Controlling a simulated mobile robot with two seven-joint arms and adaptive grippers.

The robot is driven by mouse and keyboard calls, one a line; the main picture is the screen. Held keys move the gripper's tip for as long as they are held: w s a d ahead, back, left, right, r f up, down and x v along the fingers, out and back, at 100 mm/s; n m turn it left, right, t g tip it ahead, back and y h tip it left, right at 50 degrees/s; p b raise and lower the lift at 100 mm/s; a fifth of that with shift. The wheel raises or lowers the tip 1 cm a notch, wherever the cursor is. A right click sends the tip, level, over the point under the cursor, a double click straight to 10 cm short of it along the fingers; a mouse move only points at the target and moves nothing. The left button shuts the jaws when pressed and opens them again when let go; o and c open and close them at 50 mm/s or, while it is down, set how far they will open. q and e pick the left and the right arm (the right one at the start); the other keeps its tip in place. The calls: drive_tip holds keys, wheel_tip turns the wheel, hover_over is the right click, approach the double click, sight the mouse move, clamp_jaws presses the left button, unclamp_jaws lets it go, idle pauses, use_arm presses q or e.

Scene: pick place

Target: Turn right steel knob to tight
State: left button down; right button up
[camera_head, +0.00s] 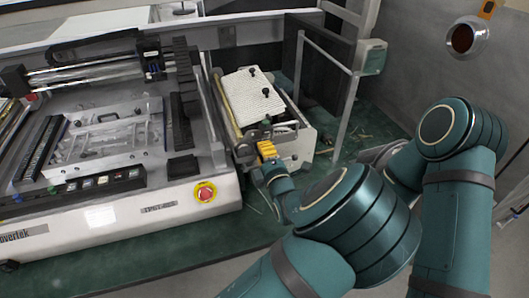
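A small machine unit (282,150) with a white ribbed plate (245,97) stands right of the large machine. Two small black knobs sit on the plate, one upper (252,69) and one lower (265,91). Small dark and metallic fittings (266,121) line the unit's front edge. I cannot tell which of these is the right steel knob. My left gripper (264,154) is at the unit's front, close below these fittings, with yellow parts by its tips. Its finger gap is too small to make out. My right gripper does not show; my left arm covers part of that area.
The large machine (105,215) fills the left, with a red stop button (205,192) at its front corner. A metal post frame with a grey box (371,57) stands right of the unit. Green table surface (230,236) is bare in front.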

use_arm(q)
drive_tip(key=shift+m+b, duration=0.3)
drive_tip(key=shift+m, duration=0.4)
drive_tip(key=c, duration=0.8)
unclamp_jaws()
drive_tip(key=shift+o, duration=0.2)
drive_tip(key=v, duration=1.2)
